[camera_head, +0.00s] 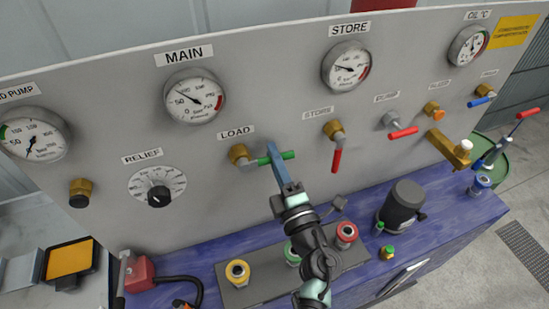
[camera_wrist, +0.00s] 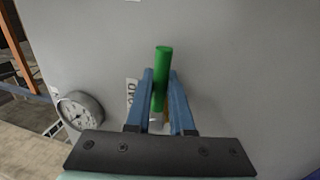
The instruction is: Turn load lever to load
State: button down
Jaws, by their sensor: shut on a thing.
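The load lever (camera_head: 288,155) has a green handle and sits on a brass valve (camera_head: 238,154) under the LOAD label (camera_head: 236,132). In the head view the handle points right, close to level. My gripper (camera_head: 272,150) is shut on the green handle. In the wrist view the green handle (camera_wrist: 163,65) shows between the two blue fingers of my gripper (camera_wrist: 162,85) and sticks out past their tips. The valve end of the lever is mostly hidden behind the fingers in the wrist view.
The red store lever (camera_head: 337,160) hangs down just right of the load lever. The relief knob (camera_head: 158,196) is to the lower left. The MAIN gauge (camera_head: 194,97) is above. Below, the blue bench (camera_head: 210,246) carries capped fittings and a dark cylinder (camera_head: 402,205).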

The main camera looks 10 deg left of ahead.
jog(key=shift+r, duration=0.1)
jog(key=c, duration=0.8)
grip_release()
jog(key=b+v, duration=0.3)
jog(key=v, duration=1)
jog(key=shift+w, duration=0.1)
